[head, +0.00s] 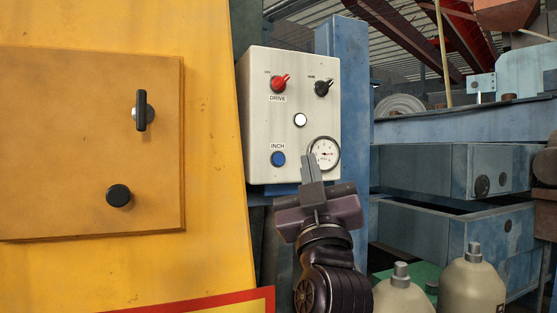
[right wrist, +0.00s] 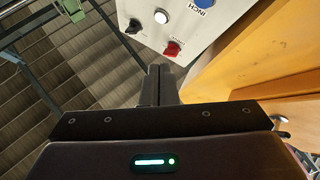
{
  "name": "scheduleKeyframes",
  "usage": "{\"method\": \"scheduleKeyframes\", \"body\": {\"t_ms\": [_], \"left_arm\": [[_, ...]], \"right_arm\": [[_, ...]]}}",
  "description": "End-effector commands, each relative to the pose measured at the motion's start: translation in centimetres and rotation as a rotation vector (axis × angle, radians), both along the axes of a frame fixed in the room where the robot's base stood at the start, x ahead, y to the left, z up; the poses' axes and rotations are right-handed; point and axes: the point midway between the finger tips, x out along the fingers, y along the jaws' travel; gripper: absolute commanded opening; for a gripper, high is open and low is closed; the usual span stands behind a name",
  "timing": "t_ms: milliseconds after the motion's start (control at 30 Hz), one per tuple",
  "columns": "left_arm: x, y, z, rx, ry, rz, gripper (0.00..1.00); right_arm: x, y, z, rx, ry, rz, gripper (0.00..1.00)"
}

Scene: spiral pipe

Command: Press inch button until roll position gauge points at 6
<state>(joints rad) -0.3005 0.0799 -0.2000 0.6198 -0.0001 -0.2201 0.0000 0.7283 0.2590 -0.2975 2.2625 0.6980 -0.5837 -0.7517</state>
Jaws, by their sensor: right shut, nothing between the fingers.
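The pale control box (head: 262,100) carries a blue INCH button (head: 278,158) at lower left. The round white roll position gauge (head: 326,150) is at lower right, with a small red mark near its middle; its numbers are too small to read. My right gripper (head: 309,160) is shut and empty, pointing up. In the head view its tips lie between the button and the gauge, overlapping the gauge's left edge; I cannot tell their distance from the panel. In the right wrist view the shut fingers (right wrist: 160,72) point toward the box (right wrist: 190,20). My left gripper is out of view.
Above the button are a red DRIVE knob (head: 280,83), a black knob (head: 323,87) and a white button (head: 300,120). A yellow cabinet (head: 215,130) stands close at left. Blue machinery (head: 430,170) and pale bottles (head: 473,285) are at right.

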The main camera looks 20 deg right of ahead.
Motion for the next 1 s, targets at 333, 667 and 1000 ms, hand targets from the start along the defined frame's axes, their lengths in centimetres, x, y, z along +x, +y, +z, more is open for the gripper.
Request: {"method": "scheduleKeyframes", "body": {"t_ms": [333,667,1000], "left_arm": [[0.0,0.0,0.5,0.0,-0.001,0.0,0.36],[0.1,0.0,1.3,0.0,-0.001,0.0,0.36],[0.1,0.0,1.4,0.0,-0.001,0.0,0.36]], "right_arm": [[3.8,-0.2,0.1,-0.002,0.002,-0.003,0.0],[7.8,-0.4,0.1,0.0,0.001,-0.001,0.0],[8.7,-0.4,0.0,0.0,-0.001,0.001,0.0]]}}
